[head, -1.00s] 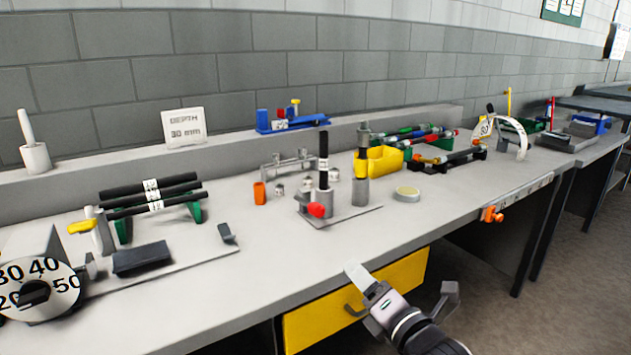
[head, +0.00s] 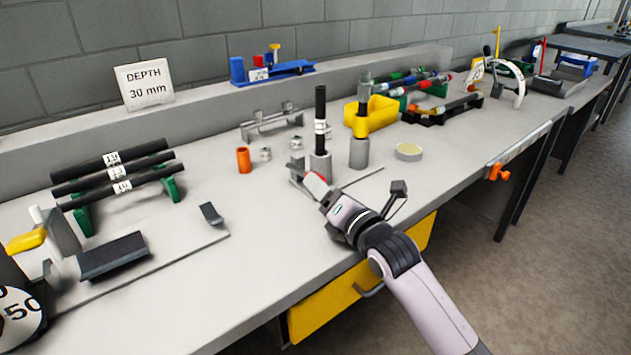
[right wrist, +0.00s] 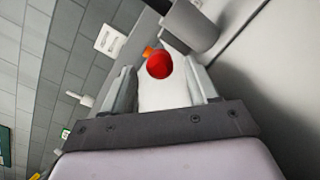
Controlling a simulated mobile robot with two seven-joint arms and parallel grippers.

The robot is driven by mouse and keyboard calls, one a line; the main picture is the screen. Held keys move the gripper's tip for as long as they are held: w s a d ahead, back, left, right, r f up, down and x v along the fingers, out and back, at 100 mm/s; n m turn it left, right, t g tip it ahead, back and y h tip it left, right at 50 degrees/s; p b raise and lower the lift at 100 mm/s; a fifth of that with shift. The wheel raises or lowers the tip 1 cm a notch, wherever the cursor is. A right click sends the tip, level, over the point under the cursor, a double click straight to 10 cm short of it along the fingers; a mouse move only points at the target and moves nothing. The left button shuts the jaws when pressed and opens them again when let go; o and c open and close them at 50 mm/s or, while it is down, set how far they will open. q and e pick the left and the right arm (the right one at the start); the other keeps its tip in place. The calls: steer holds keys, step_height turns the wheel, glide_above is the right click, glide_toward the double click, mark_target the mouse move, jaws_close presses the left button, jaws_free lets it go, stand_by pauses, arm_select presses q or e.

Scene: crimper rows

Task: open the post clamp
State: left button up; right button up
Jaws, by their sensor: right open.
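The post clamp (head: 320,166) is a grey block on a thin base plate on the bench, with a black rod (head: 320,105) bearing a white label standing upright in it. Its red knob (right wrist: 160,64) shows in the right wrist view between the two fingers of my right gripper, apart from both as far as I can tell. In the head view my right gripper (head: 352,186) is open at the front of the clamp and mostly hides the knob. A grey cylinder (right wrist: 190,24) stands just beyond the knob. My left gripper is not in view.
The bench front left of the clamp is clear.

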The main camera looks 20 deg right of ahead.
mark_target(304, 175)
steer(key=shift+x, duration=1.75)
jaws_close()
